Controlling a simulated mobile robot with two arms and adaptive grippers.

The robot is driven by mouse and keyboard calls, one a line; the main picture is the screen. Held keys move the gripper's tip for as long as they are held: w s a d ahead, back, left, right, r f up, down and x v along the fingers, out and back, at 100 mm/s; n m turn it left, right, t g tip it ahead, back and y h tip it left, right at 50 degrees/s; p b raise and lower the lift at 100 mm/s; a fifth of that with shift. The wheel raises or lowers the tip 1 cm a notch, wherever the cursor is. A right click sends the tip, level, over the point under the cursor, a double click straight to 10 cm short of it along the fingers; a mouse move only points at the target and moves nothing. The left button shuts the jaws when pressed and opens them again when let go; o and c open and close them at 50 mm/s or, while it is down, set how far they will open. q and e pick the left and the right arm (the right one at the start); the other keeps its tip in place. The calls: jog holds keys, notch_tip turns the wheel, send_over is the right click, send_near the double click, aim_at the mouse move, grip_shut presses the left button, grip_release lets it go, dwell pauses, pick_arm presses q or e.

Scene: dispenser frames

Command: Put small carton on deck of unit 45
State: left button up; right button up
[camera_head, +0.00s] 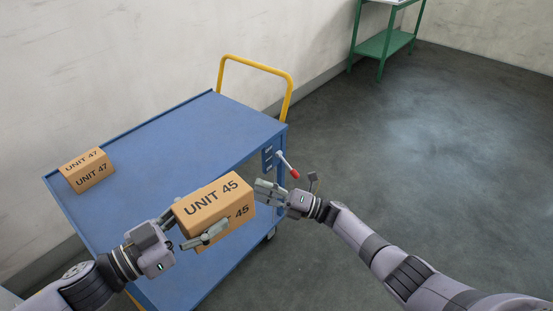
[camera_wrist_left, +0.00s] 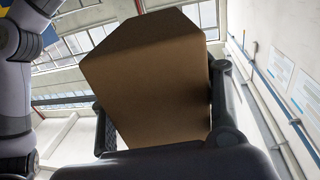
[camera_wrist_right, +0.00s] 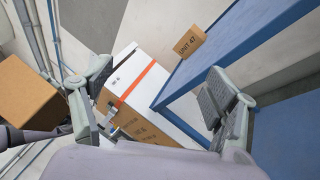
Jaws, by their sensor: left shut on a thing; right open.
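A brown carton (camera_head: 214,205) printed UNIT 45 is held tilted in my left gripper (camera_head: 190,226), over the near right part of a blue cart's deck (camera_head: 190,140). It also fills the middle of the left wrist view (camera_wrist_left: 150,85), between the fingers, and shows at the left of the right wrist view (camera_wrist_right: 25,95). My right gripper (camera_head: 268,190) is open, close to the carton's right side by the cart's right edge.
A brown box (camera_head: 87,170) marked UNIT 47 stands at the deck's left edge. The deck's middle is clear. A yellow handle (camera_head: 258,66) rises at the far end. A red-tipped lever (camera_head: 290,168) is by the cart's right side. A green table (camera_head: 385,42) stands far back.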

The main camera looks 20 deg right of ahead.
notch_tip(320, 180, up, 10)
jog(key=s+a+n+g+y, duration=0.1)
jog(key=s+n+g+y, duration=0.15)
jog(key=n+g, duration=0.8)
jog(key=n+g+h, duration=0.5)
jog(key=n+g, duration=0.3)
jog(key=n, duration=0.6)
send_near(230, 187)
pick_arm(q)
jog(key=shift+r, duration=0.1)
pick_arm(e)
jog(key=shift+t, duration=0.25)
jog(key=x, duration=1)
jog(key=shift+f, duration=0.25)
jog(key=shift+c, duration=0.2)
